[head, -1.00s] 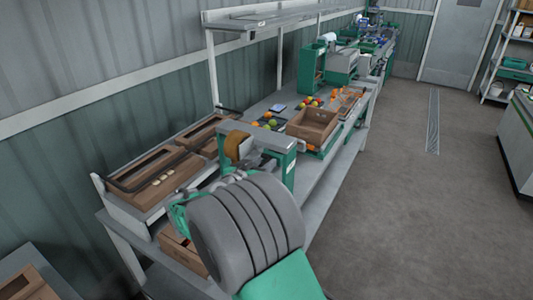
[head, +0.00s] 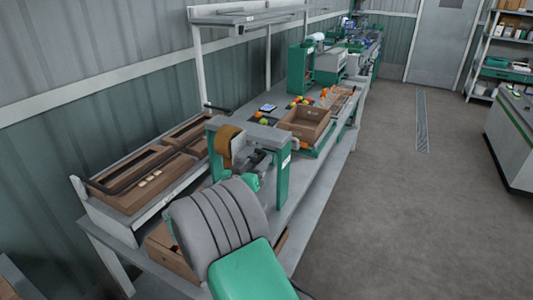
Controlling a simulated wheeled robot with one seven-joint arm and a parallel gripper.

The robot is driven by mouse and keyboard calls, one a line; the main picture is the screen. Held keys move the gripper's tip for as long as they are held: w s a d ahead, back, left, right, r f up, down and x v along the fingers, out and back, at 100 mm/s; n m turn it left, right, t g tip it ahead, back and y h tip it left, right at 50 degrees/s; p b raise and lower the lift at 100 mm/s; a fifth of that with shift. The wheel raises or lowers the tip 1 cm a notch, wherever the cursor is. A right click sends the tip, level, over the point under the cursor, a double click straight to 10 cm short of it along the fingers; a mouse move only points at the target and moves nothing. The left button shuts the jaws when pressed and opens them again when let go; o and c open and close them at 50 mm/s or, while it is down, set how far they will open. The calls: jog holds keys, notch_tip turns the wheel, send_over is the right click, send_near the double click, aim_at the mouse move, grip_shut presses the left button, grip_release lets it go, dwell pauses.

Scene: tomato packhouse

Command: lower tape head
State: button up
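The tape head stands on the bench as a grey and green gantry frame (head: 284,178) with a brown tape roll (head: 237,152) at its left end. An open cardboard box (head: 305,124) sits just beyond the frame. My arm reaches in from the bottom. Its end, my gripper (head: 254,161), appears as a dark grey shape beside the tape roll, under the crossbar. My arm and the frame partly hide it. I cannot see its fingers clearly or whether they touch the tape head.
Cardboard trays (head: 140,182) lie on the bench's left side behind a dark bar. Tomatoes (head: 300,101) lie beyond the frame. A green machine (head: 300,68) stands farther along under an overhead shelf (head: 247,16). The floor (head: 390,210) to the right is open, up to a counter (head: 511,140).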

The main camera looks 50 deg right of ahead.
aim_at(266, 152)
jog(key=p+x, duration=0.1)
jog(key=x, duration=0.4)
jog(key=shift+w+d, duration=0.15)
jog(key=shift+d, duration=0.15)
grip_shut()
jog(key=shift+f, duration=0.1)
dwell(0.9)
